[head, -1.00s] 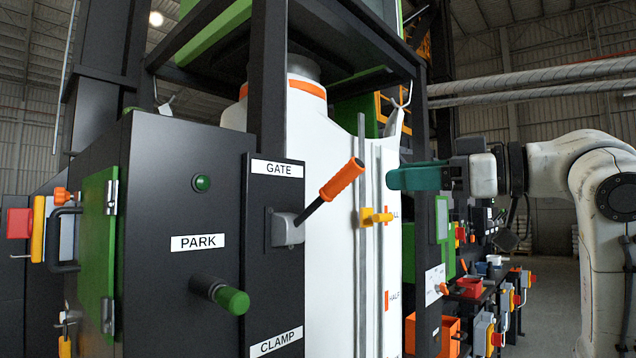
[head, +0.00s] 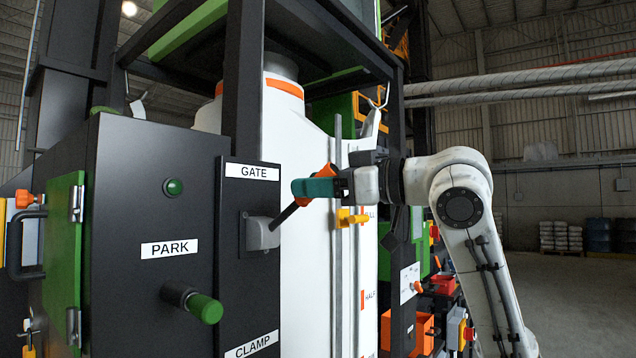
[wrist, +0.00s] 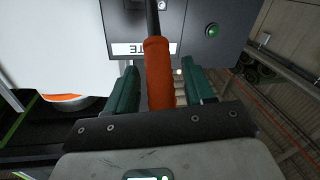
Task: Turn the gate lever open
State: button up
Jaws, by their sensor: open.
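The gate lever has a black shaft and an orange grip (head: 327,171), and rises to the right from a grey pivot block (head: 262,233) beneath the GATE label (head: 252,173). My gripper (head: 300,188) has green fingers and is at the orange grip, which it partly hides in the head view. In the wrist view the orange grip (wrist: 159,75) stands between the two open fingers (wrist: 160,88), with a gap showing on the right side. Whether either finger touches the grip cannot be told.
A green-tipped PARK peg (head: 205,308) sticks out at lower left. Open floor (head: 575,290) lies to the right.

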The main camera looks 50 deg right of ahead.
grip_shut()
dwell(0.4)
